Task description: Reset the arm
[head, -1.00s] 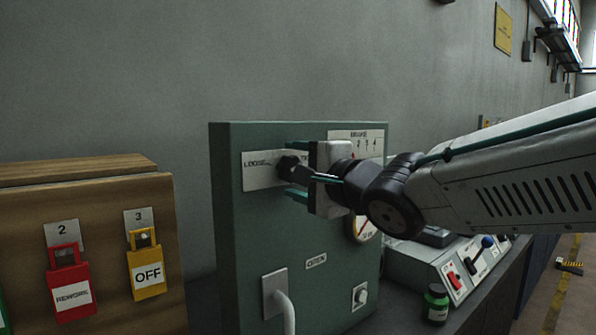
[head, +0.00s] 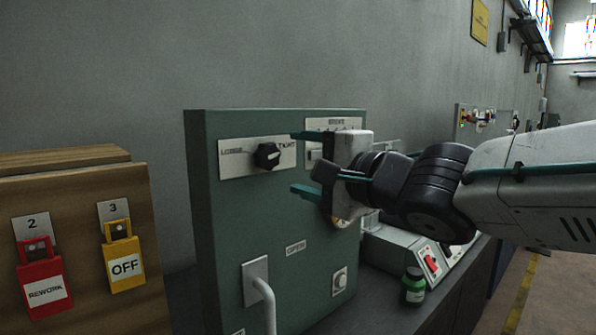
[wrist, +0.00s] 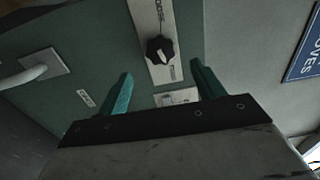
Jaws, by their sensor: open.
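My gripper (head: 300,162) is open and empty, with its teal fingers apart, in front of the green panel box (head: 225,250). A black knob (head: 267,155) on a white plate marked LOOSE and TIGHT sits just left of the fingertips in the head view, apart from them. In the wrist view the knob (wrist: 160,48) lies ahead, between and beyond the two fingers (wrist: 160,88). My arm reaches in from the right and hides part of the panel's right side, including most of the gauge.
A curved handle (head: 264,300) and a small button (head: 339,281) are low on the panel. A wooden box (head: 80,220) with a red tag (head: 44,285) and a yellow tag (head: 124,262) stands left. A green bottle (head: 413,286) and a switch console (head: 400,252) are right.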

